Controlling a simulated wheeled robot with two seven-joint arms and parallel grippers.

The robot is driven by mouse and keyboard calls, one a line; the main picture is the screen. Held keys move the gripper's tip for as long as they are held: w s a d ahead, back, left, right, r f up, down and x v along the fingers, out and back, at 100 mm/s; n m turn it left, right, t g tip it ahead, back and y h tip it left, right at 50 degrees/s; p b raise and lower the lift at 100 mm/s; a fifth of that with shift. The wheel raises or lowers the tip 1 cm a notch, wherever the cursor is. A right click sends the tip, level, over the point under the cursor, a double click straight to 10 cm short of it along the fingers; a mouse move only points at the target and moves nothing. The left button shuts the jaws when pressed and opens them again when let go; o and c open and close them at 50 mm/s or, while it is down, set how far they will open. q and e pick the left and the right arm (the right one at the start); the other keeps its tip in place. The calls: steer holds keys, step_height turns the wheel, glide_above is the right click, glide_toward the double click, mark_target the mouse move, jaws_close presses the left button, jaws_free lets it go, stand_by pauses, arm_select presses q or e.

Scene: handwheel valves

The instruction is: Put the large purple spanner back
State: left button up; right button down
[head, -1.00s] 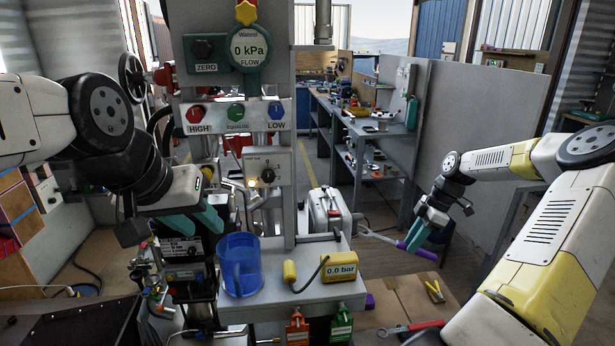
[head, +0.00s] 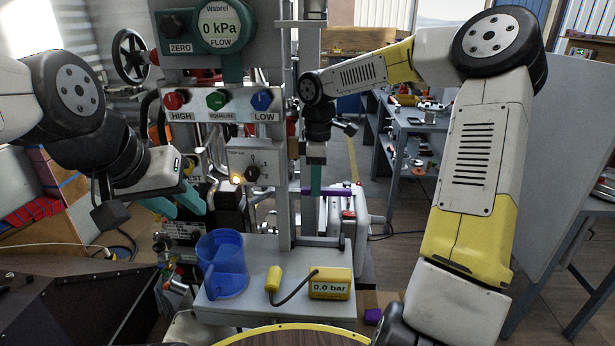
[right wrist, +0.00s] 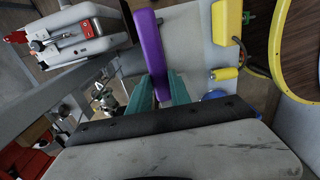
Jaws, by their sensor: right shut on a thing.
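The large purple spanner (head: 333,191) is held by my right gripper (head: 316,186), just to the right of the grey post behind the bench. In the right wrist view its purple handle (right wrist: 150,45) runs up and away between the two teal fingers of my right gripper (right wrist: 160,92). The spanner's metal end cannot be made out in the frames now. My left gripper (head: 180,204) is at the left, its teal fingers apart and empty, above and left of the blue jug. Where the spanner belongs cannot be told from these views.
A blue jug (head: 222,265) and a yellow gauge (head: 330,283) reading 0.0 bar stand on the grey bench (head: 255,307). A valve panel (head: 221,103) with red, green and blue knobs rises behind. A grey case (head: 348,222) is close to the right gripper.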

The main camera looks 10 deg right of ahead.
steer(key=shift+r, duration=0.1)
steer(key=shift+f, duration=7.55)
steer(key=c, duration=0.6)
jaws_free()
steer(key=shift+c, duration=0.2)
steer(key=shift+r, duration=0.1)
steer(key=shift+r, duration=2.9)
